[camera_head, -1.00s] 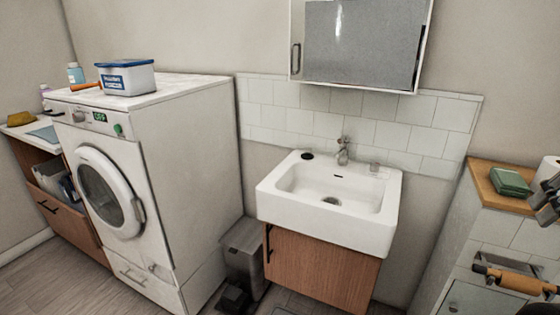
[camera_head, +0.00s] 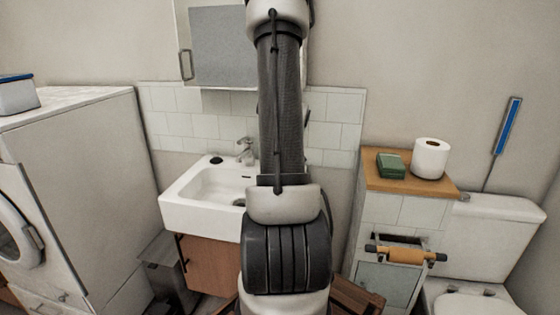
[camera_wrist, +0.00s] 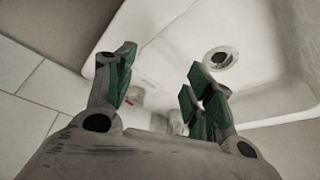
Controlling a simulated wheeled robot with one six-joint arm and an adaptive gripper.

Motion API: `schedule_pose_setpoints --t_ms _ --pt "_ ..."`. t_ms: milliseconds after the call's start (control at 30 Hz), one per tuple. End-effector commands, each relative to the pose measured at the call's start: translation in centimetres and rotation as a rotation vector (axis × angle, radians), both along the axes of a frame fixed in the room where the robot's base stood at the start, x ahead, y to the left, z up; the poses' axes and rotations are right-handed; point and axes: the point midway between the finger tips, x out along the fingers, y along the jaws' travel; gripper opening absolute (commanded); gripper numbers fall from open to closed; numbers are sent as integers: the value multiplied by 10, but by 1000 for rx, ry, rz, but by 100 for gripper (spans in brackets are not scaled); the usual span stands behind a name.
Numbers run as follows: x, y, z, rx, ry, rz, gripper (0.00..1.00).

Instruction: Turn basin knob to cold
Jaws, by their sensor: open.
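The white basin (camera_head: 185,197) stands against the wall in the head view, partly hidden behind my arm. Its chrome tap (camera_head: 245,150) rises at the back edge, just left of my arm. In the wrist view, my gripper (camera_wrist: 157,80) is open and empty, with green pads on its fingers. The basin (camera_wrist: 170,50) and its round drain (camera_wrist: 220,58) show beyond the fingers. The blurred tap (camera_wrist: 150,97) lies between and below the fingers, with a small red mark near it. Its knob's setting cannot be made out. My gripper is out of sight in the head view.
A mirror cabinet (camera_head: 222,45) hangs above the basin. A washing machine (camera_head: 75,170) stands left. A bin (camera_head: 160,268) stands below.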

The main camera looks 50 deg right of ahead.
Motion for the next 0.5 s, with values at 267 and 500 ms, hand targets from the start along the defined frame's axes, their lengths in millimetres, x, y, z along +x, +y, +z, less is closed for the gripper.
schedule_pose_setpoints --t_ms 267,500 --pt "5 -29 -18 -7 6 -30 54" --pt "48 -58 -19 -6 7 -28 54"
